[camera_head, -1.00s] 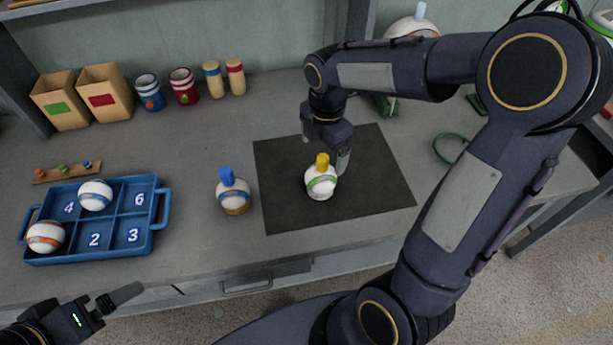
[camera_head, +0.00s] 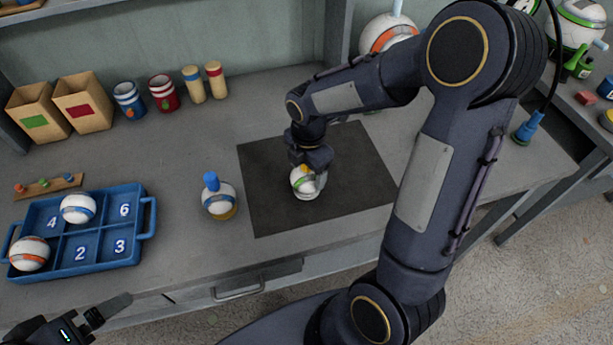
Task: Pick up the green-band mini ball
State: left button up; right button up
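The green-band mini ball (camera_head: 304,186) is white with a green band and a yellow knob on top. It stands on the dark mat (camera_head: 360,190). My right gripper (camera_head: 309,176) is directly over it, pointing down, with its fingers at the knob and hiding most of it. I cannot tell whether the fingers are open or closed on the knob. My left gripper (camera_head: 112,310) is low at the bottom left, away from the ball, and only part of it shows.
A ball with a blue knob (camera_head: 219,198) stands left of the mat. A blue numbered tray (camera_head: 100,262) holds a blue-band ball (camera_head: 78,208) and an orange-band ball (camera_head: 29,253). Boxes, cans and cylinders line the wall. My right arm covers the right side.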

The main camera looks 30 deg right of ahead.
jog(key=c, duration=0.3)
jog(key=shift+c, duration=0.3)
jog(key=shift+r, duration=0.1)
